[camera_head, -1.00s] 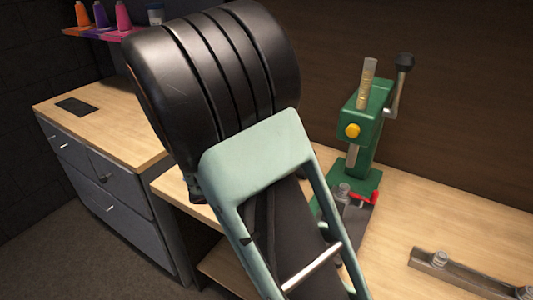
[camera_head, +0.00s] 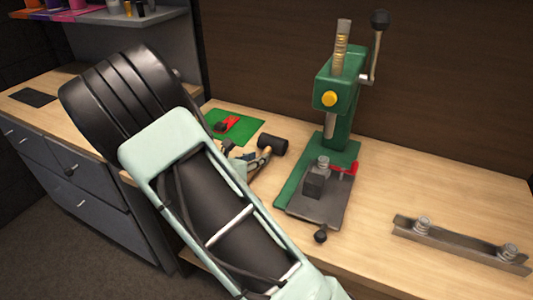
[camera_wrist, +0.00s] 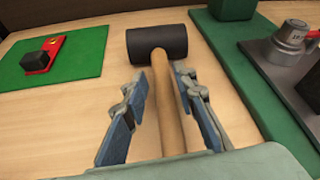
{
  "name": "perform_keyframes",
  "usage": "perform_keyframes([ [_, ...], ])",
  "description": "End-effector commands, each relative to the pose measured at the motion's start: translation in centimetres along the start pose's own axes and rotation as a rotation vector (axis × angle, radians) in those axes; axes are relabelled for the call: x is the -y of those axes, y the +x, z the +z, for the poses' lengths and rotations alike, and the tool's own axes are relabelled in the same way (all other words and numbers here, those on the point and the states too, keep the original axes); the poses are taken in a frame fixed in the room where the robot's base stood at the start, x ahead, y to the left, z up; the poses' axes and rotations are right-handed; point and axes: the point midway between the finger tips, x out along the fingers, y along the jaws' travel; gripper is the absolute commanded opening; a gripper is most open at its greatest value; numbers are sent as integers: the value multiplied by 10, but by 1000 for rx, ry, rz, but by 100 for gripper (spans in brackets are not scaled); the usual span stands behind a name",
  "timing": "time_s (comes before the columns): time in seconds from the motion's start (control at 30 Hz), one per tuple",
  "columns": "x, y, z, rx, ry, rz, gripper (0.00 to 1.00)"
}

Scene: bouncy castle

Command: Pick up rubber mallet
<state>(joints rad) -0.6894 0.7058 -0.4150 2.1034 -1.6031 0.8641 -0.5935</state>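The rubber mallet (camera_wrist: 158,43) has a black cylindrical head and a wooden handle, and lies on the wooden workbench. In the wrist view its head is at the top centre and the handle runs down toward the camera. My gripper (camera_wrist: 160,85) is open, with one blue-padded finger on each side of the handle. Both fingers appear apart from the handle. In the head view the mallet head (camera_head: 272,145) shows beside the fingertips (camera_head: 255,160), and my arm hides most of the handle.
A green press (camera_head: 335,95) on a grey base stands right of the mallet. A green mat (camera_head: 240,128) with a red and black tool (camera_head: 226,124) lies left of it. A metal bar with knobs (camera_head: 455,243) lies at the bench's right. The bench (camera_head: 385,200) between is clear.

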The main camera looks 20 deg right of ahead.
Motion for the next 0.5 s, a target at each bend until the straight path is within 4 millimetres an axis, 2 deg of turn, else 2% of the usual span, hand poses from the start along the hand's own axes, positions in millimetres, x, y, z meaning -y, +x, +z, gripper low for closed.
perform_keyframes([
  [0.1,2,21,-2,1,-1,-4,26],
  [0.2,2,31,-2,0,0,-3,26],
  [0.43,2,33,-1,0,0,-1,26],
  [0.5,2,33,-1,0,0,-1,18],
])
